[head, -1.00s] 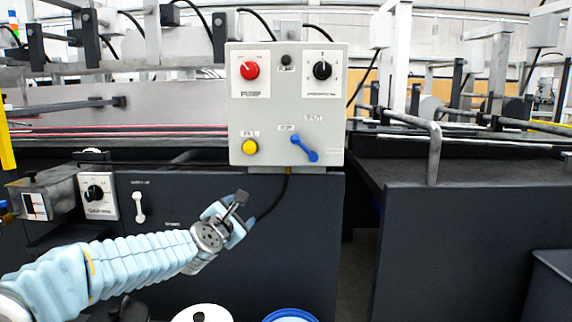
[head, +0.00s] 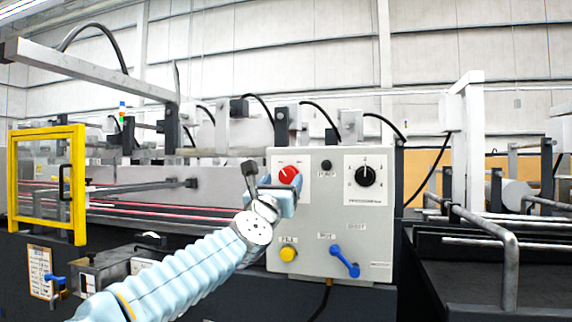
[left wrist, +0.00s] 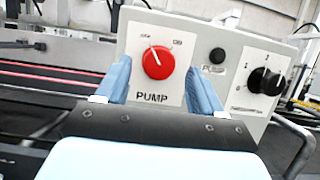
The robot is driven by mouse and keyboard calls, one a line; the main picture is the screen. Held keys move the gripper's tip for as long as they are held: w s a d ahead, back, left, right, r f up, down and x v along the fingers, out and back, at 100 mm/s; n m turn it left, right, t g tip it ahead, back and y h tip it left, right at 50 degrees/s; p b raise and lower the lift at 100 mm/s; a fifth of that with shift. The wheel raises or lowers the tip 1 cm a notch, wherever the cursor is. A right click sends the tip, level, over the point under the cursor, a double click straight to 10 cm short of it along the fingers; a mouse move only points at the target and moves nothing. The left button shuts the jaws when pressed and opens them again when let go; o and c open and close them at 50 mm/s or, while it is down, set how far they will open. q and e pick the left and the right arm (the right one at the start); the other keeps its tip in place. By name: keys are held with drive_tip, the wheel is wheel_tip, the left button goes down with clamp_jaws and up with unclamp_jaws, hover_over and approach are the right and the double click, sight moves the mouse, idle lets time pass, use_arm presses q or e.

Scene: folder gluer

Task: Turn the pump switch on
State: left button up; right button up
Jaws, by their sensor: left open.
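The pump switch is a red rotary knob (head: 289,175) on a white plate at the upper left of a grey control box. In the left wrist view the knob (left wrist: 158,62) sits above the label PUMP, its white mark pointing to the upper left. My left gripper (head: 272,180) is open in front of the knob. In the left wrist view its two blue fingers (left wrist: 160,85) stand on either side of the knob, apart from it in the picture. Whether they reach the knob's depth I cannot tell. My right gripper is in neither view.
The box also has a black dial (head: 366,176), a small black button (head: 326,165), a yellow button (head: 288,254) and a blue lever (head: 345,262). A yellow frame (head: 76,185) stands at the left. A bent grey rail (head: 490,235) is at the right.

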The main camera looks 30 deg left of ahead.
sight(286, 176)
use_arm(q)
drive_tip(key=shift+p+x, duration=0.65)
drive_tip(key=shift+x, duration=1.05)
drive_tip(key=shift+c, duration=0.3)
drive_tip(key=shift+f, duration=0.1)
drive_tip(key=c, duration=1)
